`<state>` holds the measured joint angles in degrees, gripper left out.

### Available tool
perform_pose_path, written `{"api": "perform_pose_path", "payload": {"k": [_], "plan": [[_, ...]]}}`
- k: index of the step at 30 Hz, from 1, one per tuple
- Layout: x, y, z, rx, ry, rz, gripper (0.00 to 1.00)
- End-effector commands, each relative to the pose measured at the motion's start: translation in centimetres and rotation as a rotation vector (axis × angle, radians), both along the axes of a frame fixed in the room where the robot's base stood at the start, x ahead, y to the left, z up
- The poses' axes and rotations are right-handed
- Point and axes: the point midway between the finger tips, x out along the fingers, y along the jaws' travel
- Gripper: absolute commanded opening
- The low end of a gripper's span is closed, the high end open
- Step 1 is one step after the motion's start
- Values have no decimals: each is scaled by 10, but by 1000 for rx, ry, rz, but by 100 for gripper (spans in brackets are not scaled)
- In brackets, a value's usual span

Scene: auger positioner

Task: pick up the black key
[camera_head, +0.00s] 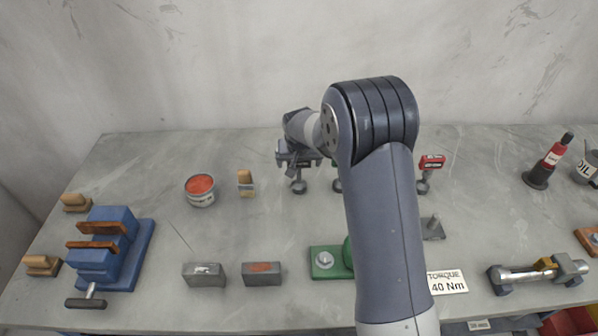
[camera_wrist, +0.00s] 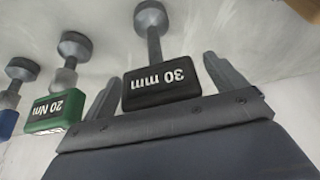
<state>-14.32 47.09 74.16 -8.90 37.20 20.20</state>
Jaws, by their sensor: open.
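The black key, marked "30 mm", shows in the wrist view (camera_wrist: 163,84) as a dark block with a grey stem and a round grey end. The lettering appears upside down. My gripper (camera_wrist: 162,70) is open, with one finger on the left of the black block and one on the right. I cannot tell whether either finger touches it. In the head view my gripper (camera_head: 298,155) is over the back middle of the table, and it and my arm hide most of the key there.
A green key marked "20 Nm" (camera_wrist: 54,112) stands left of the black one, with a blue key (camera_wrist: 8,123) beyond it. A red key (camera_head: 432,162) stands right of my arm. A can (camera_head: 200,191), blue vise (camera_head: 108,250) and metal blocks (camera_head: 204,275) occupy the left side.

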Motion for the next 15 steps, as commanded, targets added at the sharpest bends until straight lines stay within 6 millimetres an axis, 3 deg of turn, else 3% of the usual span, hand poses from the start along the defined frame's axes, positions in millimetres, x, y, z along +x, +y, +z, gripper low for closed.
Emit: {"api": "perform_pose_path", "payload": {"k": [10, 15], "plan": [[2, 0, -5, 0, 0, 0, 90], [2, 0, -5, 0, 0, 0, 76]]}}
